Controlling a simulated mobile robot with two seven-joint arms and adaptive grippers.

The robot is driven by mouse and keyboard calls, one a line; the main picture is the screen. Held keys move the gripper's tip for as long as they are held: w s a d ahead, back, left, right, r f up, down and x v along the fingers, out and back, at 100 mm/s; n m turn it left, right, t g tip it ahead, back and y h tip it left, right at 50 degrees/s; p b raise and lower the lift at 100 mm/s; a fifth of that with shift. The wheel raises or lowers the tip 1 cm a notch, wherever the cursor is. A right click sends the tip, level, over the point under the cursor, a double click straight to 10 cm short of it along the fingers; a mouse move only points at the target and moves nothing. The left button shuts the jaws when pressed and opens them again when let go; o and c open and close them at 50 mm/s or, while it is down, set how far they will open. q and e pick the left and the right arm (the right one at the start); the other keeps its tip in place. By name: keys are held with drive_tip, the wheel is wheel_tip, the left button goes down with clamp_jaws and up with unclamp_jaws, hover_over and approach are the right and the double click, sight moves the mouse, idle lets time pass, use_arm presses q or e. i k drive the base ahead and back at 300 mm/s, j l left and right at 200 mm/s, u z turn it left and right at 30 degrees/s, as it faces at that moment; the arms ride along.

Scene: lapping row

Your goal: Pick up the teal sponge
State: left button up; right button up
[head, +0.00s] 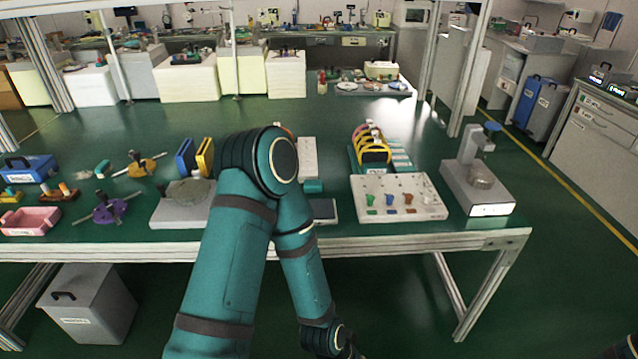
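A small teal block (313,186), possibly the sponge, lies on the green table just right of my raised teal arm, in front of a white upright item. Another small teal piece (103,168) lies at the left of the table, near a yellow-handled tool. I cannot tell for sure which of the two is the sponge. My arm crosses the middle of the head view, its elbow hiding part of the table and its far section bending down in front of the table edge. Neither gripper shows in this view.
Blue and yellow plates (205,157) stand behind a grey slab (178,204). A white board (400,198) with coloured tags and a grey instrument (478,185) are on the right. A purple tool (105,208) and pink tray (30,221) are on the left.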

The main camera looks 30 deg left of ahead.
sight(310, 186)
drive_tip(key=i+u, duration=0.1)
drive_tip(key=u, duration=2.95)
drive_tip(key=l, duration=0.45)
drive_tip(key=k+l+u, duration=0.1)
drive_tip(key=l, duration=0.4)
